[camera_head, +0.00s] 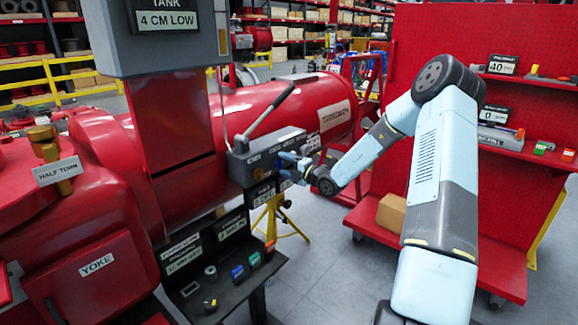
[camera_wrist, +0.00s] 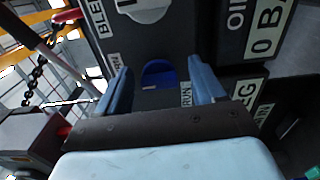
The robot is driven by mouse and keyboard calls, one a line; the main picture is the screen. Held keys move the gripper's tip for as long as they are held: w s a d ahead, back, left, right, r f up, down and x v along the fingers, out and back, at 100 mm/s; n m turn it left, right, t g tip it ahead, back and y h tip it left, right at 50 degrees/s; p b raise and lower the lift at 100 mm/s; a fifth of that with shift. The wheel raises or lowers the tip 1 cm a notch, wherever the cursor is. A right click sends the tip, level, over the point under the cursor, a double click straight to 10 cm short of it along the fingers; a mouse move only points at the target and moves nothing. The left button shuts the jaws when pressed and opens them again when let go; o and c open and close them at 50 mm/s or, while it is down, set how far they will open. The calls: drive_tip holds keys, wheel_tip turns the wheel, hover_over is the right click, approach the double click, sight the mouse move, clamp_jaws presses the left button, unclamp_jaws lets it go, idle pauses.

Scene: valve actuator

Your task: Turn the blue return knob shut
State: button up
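The blue return knob (camera_wrist: 158,74) is a rounded blue piece on the dark face of the grey control box. It shows in the wrist view between the two blue fingers of my gripper (camera_wrist: 160,65). The fingers are spread, with dark gaps on both sides of the knob, so they do not appear to touch it. In the head view my gripper (camera_head: 286,164) is at the right-hand face of the grey control box (camera_head: 262,153). There the knob cannot be told apart from the blue fingers. A label reading RUN is beside the right finger in the wrist view.
A long grey lever (camera_head: 270,110) rises from the box top. A red cylinder (camera_head: 290,100) lies behind it. A black bench with small blocks (camera_head: 238,272) stands below. A red rack (camera_head: 480,235) is right of my arm.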

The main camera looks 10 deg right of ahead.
drive_tip(key=v, duration=1.3)
drive_tip(key=shift+s+d, duration=0.2)
drive_tip(key=shift+s, duration=0.15)
drive_tip(key=s+a+r+n+g, duration=0.55)
drive_tip(key=s+a+n, duration=0.3)
drive_tip(key=n, duration=0.45)
drive_tip(key=s+a+r+n+g, duration=0.5)
drive_tip(key=s+a+n+g, duration=0.2)
drive_tip(key=s+n, duration=0.45)
drive_tip(key=s+d+r+n+t+h, duration=0.1)
drive_tip(key=s+d+r+n+h, duration=0.3)
drive_tip(key=s+n, duration=0.5)
drive_tip(key=s+d+r+n+t+h, duration=0.2)
drive_tip(key=s+d+r+n+h, duration=0.2)
drive_tip(key=n, duration=0.9)
drive_tip(key=s+r+h, duration=0.2)
drive_tip(key=s+r, duration=0.2)
drive_tip(key=s, duration=0.1)
drive_tip(key=shift+h, duration=0.3)
